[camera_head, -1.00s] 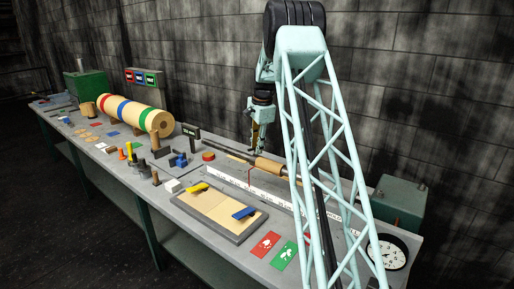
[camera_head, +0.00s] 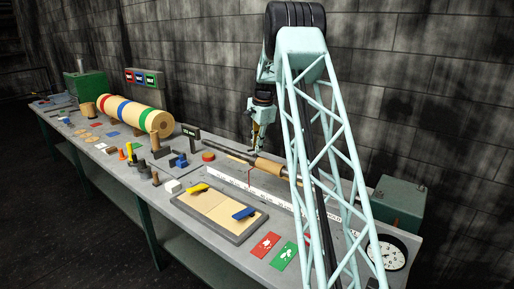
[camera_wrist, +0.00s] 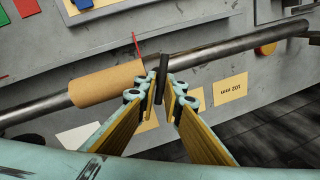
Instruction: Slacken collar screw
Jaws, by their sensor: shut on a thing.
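A grey metal rod (camera_wrist: 225,50) runs diagonally across the wrist view, with a tan sleeve (camera_wrist: 107,84) around it. Just right of the sleeve, a narrow dark upright piece (camera_wrist: 162,72) crosses the rod. I cannot tell whether it is the collar screw's handle or the collar seen edge-on. My gripper (camera_wrist: 162,93) is shut on this dark piece, with one fingertip on each side. In the head view my gripper (camera_head: 255,150) is low over the bench by the tan sleeve (camera_head: 268,166); the screw is too small to make out there.
A thin red pointer (camera_wrist: 136,44) stands beside the sleeve. A paper label (camera_wrist: 230,88) reads 102 mm. A long white scale (camera_head: 240,186), a tray with yellow and blue pieces (camera_head: 205,222), and red and green cards (camera_head: 265,245) lie in front. A dial (camera_head: 388,254) is at right.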

